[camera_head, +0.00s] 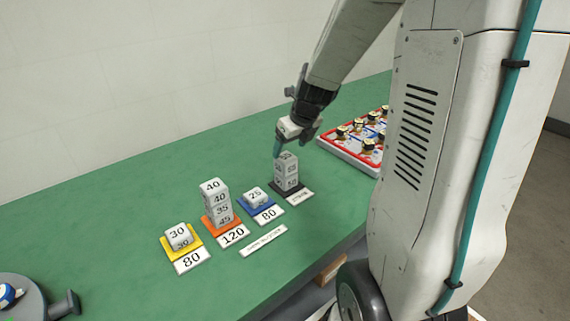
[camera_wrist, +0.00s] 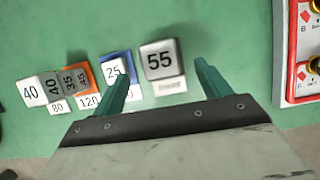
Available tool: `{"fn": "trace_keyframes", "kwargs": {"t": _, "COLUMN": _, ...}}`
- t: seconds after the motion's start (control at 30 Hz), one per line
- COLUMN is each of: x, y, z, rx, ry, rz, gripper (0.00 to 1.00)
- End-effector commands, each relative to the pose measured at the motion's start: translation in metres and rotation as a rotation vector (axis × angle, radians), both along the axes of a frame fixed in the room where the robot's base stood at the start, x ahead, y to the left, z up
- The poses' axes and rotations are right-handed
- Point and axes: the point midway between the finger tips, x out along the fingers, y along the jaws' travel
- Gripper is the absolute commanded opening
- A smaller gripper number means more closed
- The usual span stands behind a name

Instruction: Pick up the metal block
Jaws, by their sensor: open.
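Grey metal-looking blocks (camera_head: 287,172) stand in a short stack on a dark plate at the right end of the row. In the wrist view the top grey block, marked 55 (camera_wrist: 160,60), lies between the two teal fingers, with space on both sides. My gripper (camera_head: 278,150) is open and empty, its fingers pointing down just above and beside the stack; it also shows in the wrist view (camera_wrist: 161,70). The fingers appear not to touch the block. The lower part of the stack is hidden in the wrist view.
A red-bordered panel with knobs (camera_head: 325,143) lies to the right. The green table behind is clear.

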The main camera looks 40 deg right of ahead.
Motion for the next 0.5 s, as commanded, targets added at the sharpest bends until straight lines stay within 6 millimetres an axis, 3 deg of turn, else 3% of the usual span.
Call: {"fn": "trace_keyframes", "kwargs": {"t": 0.5, "x": 0.021, "y": 0.001, "z": -0.062, "rx": 0.000, "ry": 0.003, "rz": 0.004, "gripper": 0.76}}
